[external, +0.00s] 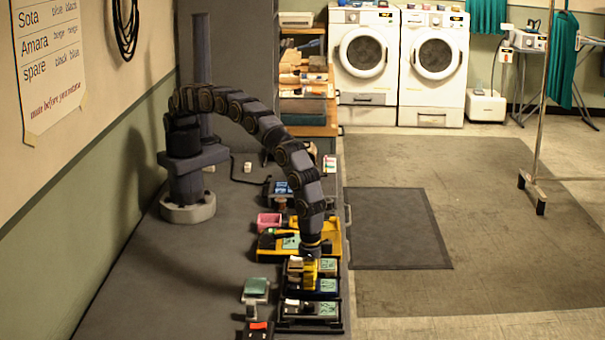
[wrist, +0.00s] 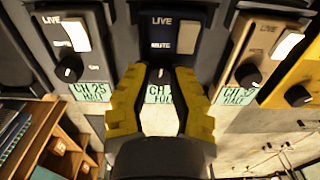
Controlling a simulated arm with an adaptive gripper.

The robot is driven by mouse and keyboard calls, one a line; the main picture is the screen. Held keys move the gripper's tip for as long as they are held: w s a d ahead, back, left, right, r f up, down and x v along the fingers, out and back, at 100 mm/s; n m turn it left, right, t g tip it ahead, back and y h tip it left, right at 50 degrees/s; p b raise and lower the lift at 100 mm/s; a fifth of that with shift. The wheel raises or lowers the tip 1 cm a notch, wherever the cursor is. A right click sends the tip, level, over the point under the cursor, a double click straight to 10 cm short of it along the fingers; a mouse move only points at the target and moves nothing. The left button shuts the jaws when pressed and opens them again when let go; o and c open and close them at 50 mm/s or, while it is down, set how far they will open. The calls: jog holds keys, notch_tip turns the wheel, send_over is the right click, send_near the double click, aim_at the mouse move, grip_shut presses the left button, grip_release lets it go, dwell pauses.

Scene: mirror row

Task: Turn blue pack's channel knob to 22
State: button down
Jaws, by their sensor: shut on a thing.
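The blue pack (wrist: 185,22) stands in the middle of the wrist view, dark navy, with a pale switch marked LIVE and the word MUTE. Its channel knob (wrist: 161,73) is a small dark knob with a white mark, between my fingertips. My gripper (wrist: 160,76) has yellow ribbed fingers and is shut on that knob. The green display (wrist: 160,95) below reads CH and FULL; the fingers hide the channel number. In the external view my gripper (external: 308,268) reaches down onto the row of packs, covering the knob there.
A black pack (wrist: 40,25) reading CH 25 HALF stands close on the left. A beige pack (wrist: 262,40) with a HALF display stands close on the right, then a yellow pack (wrist: 305,75). Their knobs flank my fingers.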

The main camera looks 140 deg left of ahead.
jog(key=shift+s+f, duration=0.15)
jog(key=shift+f, duration=0.05)
jog(key=c, duration=0.8)
grip_release()
jog(key=shift+r, duration=0.15)
notch_tip(320, 180, up, 12)
